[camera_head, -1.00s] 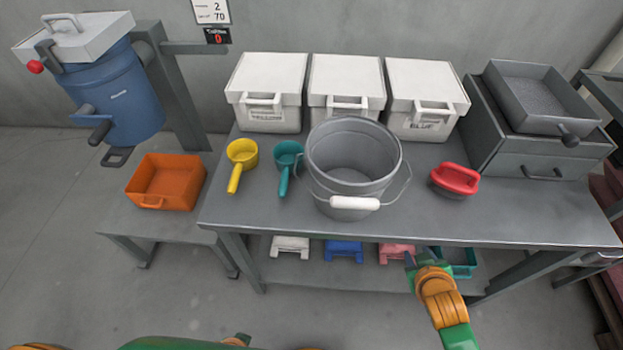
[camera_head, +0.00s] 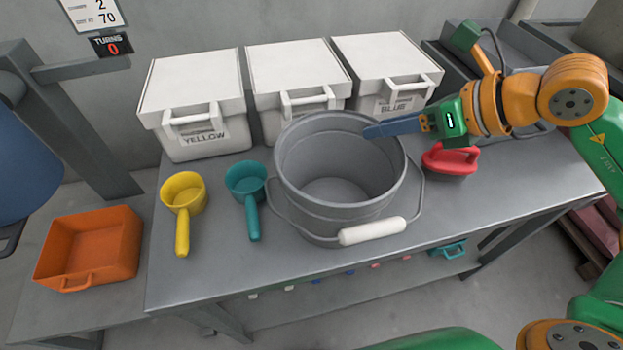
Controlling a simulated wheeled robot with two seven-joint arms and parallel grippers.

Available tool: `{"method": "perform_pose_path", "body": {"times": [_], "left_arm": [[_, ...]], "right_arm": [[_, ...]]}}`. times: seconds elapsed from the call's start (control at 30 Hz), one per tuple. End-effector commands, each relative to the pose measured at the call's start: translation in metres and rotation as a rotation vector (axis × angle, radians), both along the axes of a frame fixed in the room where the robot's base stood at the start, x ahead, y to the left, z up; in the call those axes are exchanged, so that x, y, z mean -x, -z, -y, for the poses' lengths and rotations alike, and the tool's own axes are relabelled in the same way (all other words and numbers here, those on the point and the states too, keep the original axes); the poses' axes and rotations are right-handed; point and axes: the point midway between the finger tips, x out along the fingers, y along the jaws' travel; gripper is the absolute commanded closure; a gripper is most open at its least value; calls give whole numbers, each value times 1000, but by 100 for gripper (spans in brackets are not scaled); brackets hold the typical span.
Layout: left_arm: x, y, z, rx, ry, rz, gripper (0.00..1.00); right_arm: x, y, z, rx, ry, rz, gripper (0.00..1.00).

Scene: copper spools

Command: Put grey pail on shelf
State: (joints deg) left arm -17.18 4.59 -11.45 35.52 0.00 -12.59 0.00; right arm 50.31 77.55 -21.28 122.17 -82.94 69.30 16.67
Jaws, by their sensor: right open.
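The grey pail (camera_head: 335,210) stands upright on the grey table (camera_head: 210,275), and it looks empty. Its wire handle hangs down at the front with a white grip (camera_head: 372,231). My right gripper (camera_head: 385,129) reaches in from the right, its blue fingers pointing left over the pail's right rear rim. It is open, and I cannot tell whether it touches the rim. My left gripper does not show. The lower shelf (camera_head: 330,315) under the tabletop is partly hidden by the table.
Three white lidded boxes (camera_head: 195,85) stand behind the pail. A yellow scoop (camera_head: 183,200) and a teal scoop (camera_head: 247,190) lie left of it. An orange bin (camera_head: 90,250) stands on a low bench at left.

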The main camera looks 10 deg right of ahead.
Motion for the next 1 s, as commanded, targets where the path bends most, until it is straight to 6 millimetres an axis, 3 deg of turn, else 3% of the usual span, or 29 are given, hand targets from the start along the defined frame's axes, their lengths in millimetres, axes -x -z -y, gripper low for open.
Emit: {"method": "perform_pose_path", "body": {"times": [0.03, 0.13, 0.5, 0.77, 0.9, 1.0], "left_arm": [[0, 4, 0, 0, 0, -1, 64], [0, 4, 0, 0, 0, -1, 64], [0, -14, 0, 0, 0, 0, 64], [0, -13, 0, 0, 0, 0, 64], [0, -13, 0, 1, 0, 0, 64], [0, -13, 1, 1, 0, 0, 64]], "right_arm": [[0, 3, 19, 65, 47, -2, 59], [-1, 7, 35, 127, 93, -13, 59], [-36, 51, 12, 127, 90, -17, 59], [-39, 57, 11, 128, 91, -16, 59], [-39, 56, 11, 128, 91, -16, 97], [-39, 56, 11, 128, 90, -16, 100]]}}
